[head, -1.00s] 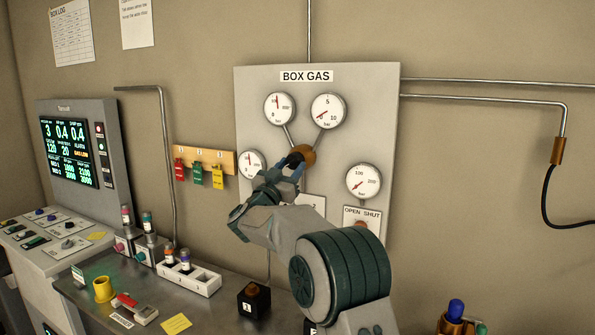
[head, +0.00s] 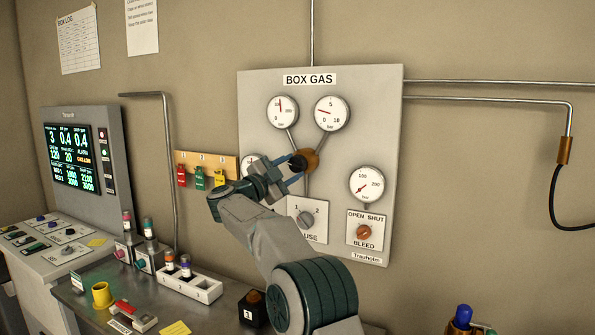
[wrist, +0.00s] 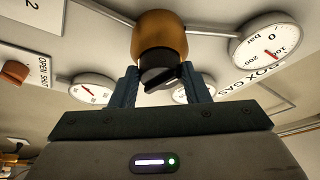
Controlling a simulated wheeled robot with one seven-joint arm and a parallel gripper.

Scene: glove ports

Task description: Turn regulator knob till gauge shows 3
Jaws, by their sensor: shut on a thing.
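The regulator has a brass body (head: 312,160) with a black knob (head: 297,163) at its front, in the middle of the BOX GAS panel (head: 383,110). My gripper (head: 291,167) is shut on the knob, its blue fingers on either side. In the wrist view the black knob (wrist: 158,78) sits between both fingers (wrist: 162,85), below the brass body (wrist: 160,36). The 0–10 bar gauge (head: 332,114) is up and right of the regulator. Its red needle points left and slightly up, at roughly 2, between 0 and 5.
Another gauge (head: 282,111) is upper left, and one at lower left is mostly hidden by my arm. A 0–200 gauge (head: 367,184) and the BLEED knob (head: 364,232) are on the right. The 1–2 USE selector (head: 307,219) is just below my gripper. Coloured tags (head: 200,178) hang left.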

